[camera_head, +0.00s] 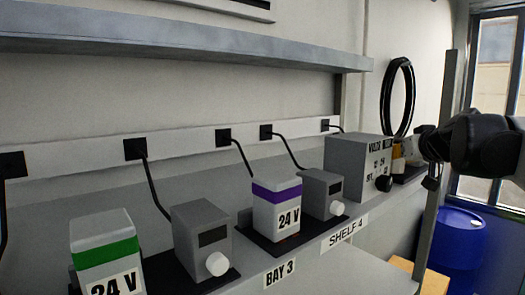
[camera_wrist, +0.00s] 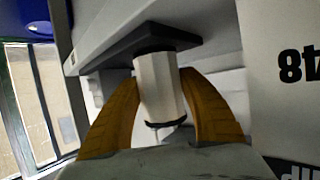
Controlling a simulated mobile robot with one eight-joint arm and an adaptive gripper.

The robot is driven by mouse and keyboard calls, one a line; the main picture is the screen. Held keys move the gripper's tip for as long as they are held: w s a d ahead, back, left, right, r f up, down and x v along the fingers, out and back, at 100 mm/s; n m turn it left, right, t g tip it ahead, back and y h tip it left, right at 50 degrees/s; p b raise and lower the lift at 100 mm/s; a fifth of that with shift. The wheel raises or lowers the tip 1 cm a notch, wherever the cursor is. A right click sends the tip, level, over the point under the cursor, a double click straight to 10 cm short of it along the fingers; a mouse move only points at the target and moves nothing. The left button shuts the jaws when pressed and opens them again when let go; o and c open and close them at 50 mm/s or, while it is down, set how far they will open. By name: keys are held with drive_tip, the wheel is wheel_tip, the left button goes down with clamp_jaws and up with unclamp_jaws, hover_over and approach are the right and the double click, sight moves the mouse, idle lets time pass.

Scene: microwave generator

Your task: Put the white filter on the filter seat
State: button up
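The white filter (camera_wrist: 158,88) is a pale faceted cylinder in the wrist view, between the two orange-brown fingers of my gripper (camera_wrist: 159,76). The fingertips appear to press on both its sides. In the head view, my gripper (camera_head: 399,155) is at the right, partly hidden by a grey box.
The grey volt box (camera_head: 350,160) stands close left of my gripper. Several 24 V units, such as the purple-banded one (camera_head: 277,205), line the shelf. A black cable coil (camera_head: 398,98) hangs behind. A blue drum (camera_head: 457,238) stands below right.

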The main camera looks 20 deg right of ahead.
drive_tip(key=shift+o, duration=0.5)
drive_tip(key=shift+r, duration=0.25)
drive_tip(key=b+v, duration=0.2)
drive_tip(key=v, duration=1)
idle(0.3)
